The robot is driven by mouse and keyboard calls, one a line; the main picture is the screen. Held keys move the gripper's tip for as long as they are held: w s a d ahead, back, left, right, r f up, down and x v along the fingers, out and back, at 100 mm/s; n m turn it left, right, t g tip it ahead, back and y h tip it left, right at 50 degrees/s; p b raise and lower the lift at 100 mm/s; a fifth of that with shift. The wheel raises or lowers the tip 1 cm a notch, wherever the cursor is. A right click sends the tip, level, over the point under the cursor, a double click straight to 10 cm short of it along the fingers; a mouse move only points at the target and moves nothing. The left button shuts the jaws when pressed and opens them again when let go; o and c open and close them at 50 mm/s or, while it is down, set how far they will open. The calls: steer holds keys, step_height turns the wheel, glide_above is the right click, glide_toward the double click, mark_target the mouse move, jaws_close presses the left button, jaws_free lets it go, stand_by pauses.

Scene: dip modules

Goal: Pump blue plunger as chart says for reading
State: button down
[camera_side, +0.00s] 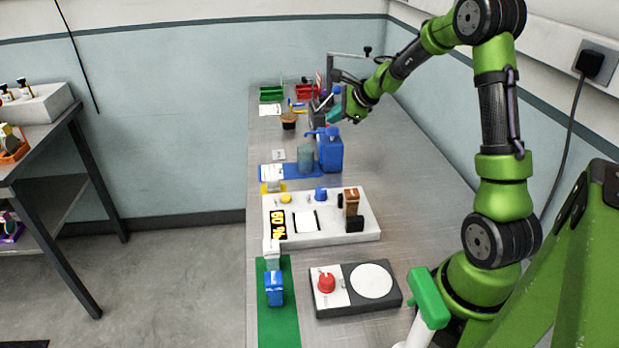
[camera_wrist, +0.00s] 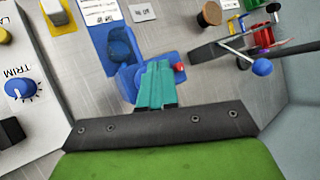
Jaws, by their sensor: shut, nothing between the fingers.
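A blue pump bottle (camera_side: 331,155) with a blue plunger head (camera_side: 321,132) stands at mid-bench, beside a grey-blue jar (camera_side: 306,158). In the wrist view the blue bottle (camera_wrist: 122,48) is partly hidden behind my fingers. My gripper (camera_side: 336,112) is shut and empty, behind and above the bottle in the side view. Its teal fingers (camera_wrist: 158,72) overlap the blue parts in the wrist view; whether they touch cannot be told. A white printed card (camera_side: 272,171) lies by the blue mat (camera_side: 288,171); it also shows in the wrist view (camera_wrist: 99,12), too small to read.
A dark dial box (camera_side: 333,299) and a green mat (camera_side: 287,325) are in front.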

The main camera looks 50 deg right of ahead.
mark_target(335, 130)
steer(key=shift+f, duration=0.1)
steer(key=shift+f, duration=0.35)
steer(key=shift+f, duration=0.95)
stand_by(0.9)
steer(key=shift+r, duration=1.4)
steer(key=shift+r, duration=2.5)
